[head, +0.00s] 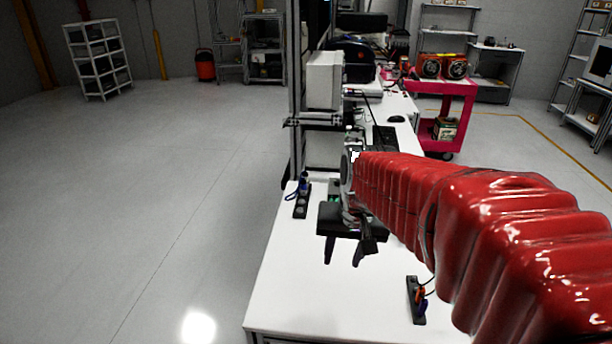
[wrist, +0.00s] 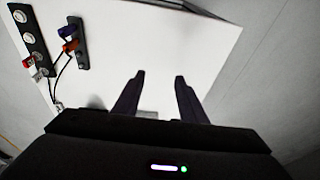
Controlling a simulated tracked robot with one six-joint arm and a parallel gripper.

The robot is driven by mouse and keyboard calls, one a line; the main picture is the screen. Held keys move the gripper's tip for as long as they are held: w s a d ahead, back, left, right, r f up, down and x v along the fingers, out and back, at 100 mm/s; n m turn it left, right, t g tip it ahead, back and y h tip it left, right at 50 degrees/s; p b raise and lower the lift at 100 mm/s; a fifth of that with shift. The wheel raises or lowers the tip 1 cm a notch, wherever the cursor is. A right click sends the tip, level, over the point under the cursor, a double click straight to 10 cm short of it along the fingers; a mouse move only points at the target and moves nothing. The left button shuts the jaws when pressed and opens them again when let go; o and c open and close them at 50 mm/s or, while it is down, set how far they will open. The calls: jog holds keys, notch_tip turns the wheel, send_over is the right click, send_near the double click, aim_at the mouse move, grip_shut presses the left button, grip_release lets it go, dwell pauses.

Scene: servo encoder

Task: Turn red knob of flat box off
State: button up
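In the wrist view, a long dark flat box (wrist: 32,38) with several pale round parts lies at the upper left of the white table. A small red part, which looks like the red knob (wrist: 27,62), is on its lower half. Its exact turn is too small to tell. I cannot make this box out in the head view, where my red arm covers part of the table. My gripper (head: 345,258) is over the table, pointing down. In the wrist view its two fingers (wrist: 160,76) are apart with nothing between them, to the right of the box.
A dark strip with orange and blue plugs (head: 417,300) lies near the table's right side; it also shows in the wrist view (wrist: 79,42). Another dark strip (head: 302,201) with a blue part lies at the left edge. The front left of the white table (head: 300,290) is clear.

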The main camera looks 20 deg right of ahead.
jog(key=w+d+f+m+y, duration=0.1)
jog(key=w+d+f+m, duration=0.1)
jog(key=w+d+m, duration=0.7)
jog(key=w+d+f+m, duration=0.2)
jog(key=w+d+m, duration=0.5)
jog(key=w+d, duration=0.3)
jog(key=w+d+r+m+t, duration=0.1)
jog(key=w+d+r+m, duration=0.2)
jog(key=m, duration=0.9)
notch_tip(320, 180, up, 2)
jog(key=w, duration=0.2)
jog(key=shift+w+t, duration=0.3)
jog(key=x, duration=1.3)
jog(key=shift+w+f, duration=0.15)
jog(key=shift+f, duration=0.2)
jog(key=shift+a, duration=0.1)
jog(key=shift+c, duration=0.2)
grip_shut()
